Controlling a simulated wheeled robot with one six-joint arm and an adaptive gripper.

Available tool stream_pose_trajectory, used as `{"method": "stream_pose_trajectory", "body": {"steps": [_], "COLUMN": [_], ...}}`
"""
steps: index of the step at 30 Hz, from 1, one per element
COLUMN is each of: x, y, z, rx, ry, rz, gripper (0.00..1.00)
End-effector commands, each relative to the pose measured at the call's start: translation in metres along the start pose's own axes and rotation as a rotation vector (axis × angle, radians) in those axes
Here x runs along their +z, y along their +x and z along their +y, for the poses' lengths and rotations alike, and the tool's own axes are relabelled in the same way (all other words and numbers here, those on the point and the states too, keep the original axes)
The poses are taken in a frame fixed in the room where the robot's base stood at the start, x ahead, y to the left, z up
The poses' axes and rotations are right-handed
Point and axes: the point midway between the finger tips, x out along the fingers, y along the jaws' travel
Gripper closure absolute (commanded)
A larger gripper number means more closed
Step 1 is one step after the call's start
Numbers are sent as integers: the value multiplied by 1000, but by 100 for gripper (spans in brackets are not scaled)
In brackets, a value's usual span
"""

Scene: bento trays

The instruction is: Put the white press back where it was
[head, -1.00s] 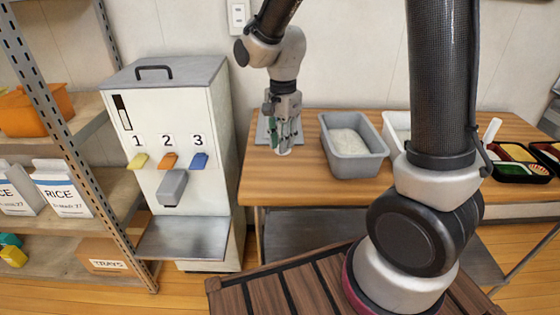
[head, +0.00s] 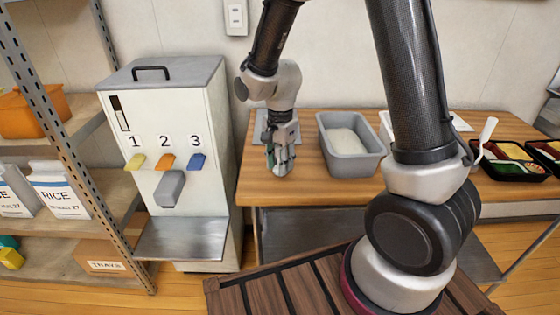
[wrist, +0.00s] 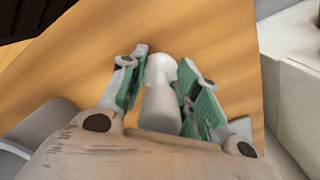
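The white press (wrist: 160,108) is between the green-padded fingers of my gripper (wrist: 162,65) in the wrist view, its rounded end near the fingertips. The fingers appear closed against its sides. In the head view my gripper (head: 279,165) points down over the left end of the wooden table (head: 300,188), near its front edge. The press is mostly hidden by the fingers there. I cannot tell whether it touches the table.
A grey tub (head: 352,160) with rice stands right of my gripper. A grey plate (head: 262,124) lies behind it. The dispenser (head: 178,105) stands to the left. Dark bento trays (head: 508,178) and a white-handled tool (head: 488,130) are at the right.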

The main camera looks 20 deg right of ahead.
Motion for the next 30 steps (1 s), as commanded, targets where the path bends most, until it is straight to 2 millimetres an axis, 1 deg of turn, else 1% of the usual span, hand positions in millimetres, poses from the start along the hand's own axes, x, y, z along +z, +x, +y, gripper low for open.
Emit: {"method": "stream_pose_trajectory", "body": {"steps": [10,14,17,24,27,30], "x": [0,0,0,0,0,0], "y": [0,-10,-28,-84,-102,-114], "z": [0,-1,-1,-1,-1,-1], "rx": [1,-3,-4,-5,-4,-1], "ry": [0,0,0,0,0,0], "rz": [0,0,0,0,0,0], "gripper": [55,55,55,55,55,55]}}
